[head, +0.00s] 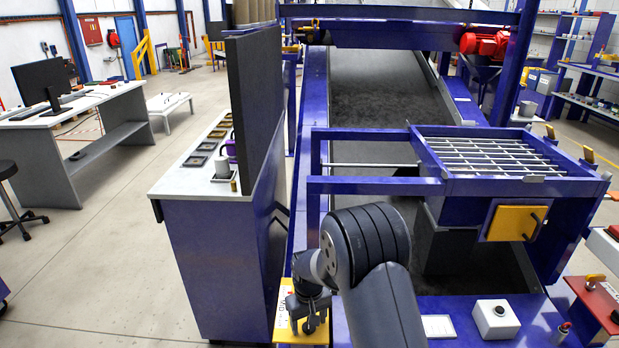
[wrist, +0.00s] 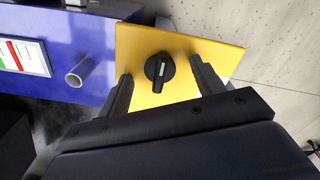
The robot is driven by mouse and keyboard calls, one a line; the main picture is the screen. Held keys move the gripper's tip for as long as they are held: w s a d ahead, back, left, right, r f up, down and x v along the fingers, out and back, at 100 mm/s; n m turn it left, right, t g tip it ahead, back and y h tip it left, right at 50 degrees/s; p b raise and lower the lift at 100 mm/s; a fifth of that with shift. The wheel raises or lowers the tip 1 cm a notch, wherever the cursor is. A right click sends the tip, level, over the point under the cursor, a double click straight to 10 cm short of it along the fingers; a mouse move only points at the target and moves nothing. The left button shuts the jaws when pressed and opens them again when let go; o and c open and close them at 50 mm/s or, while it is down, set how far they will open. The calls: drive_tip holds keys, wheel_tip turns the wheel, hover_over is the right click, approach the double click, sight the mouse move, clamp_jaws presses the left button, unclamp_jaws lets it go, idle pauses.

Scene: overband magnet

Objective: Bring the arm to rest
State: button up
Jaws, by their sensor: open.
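My gripper (wrist: 160,68) is open in the wrist view, with one dark finger on each side of a black rotary knob (wrist: 160,72). Gaps show between the knob and both fingers, so nothing is held. The knob sits on a yellow plate (wrist: 215,45). In the head view my arm reaches forward and bends down to the left, with my gripper (head: 308,318) over the yellow plate (head: 285,328) beside the blue conveyor frame. My own arm hides part of the plate there, and the knob is hard to make out.
A blue cabinet with a grey top (head: 190,178) and a tall dark panel (head: 255,110) stand close left of my arm. A blue hopper with a white grid (head: 490,155) stands right, over the dark belt (head: 375,90). Open floor (head: 90,260) lies at left.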

drive_tip(key=m+p, duration=0.1)
drive_tip(key=m, duration=0.4)
drive_tip(key=shift+r, duration=1.2)
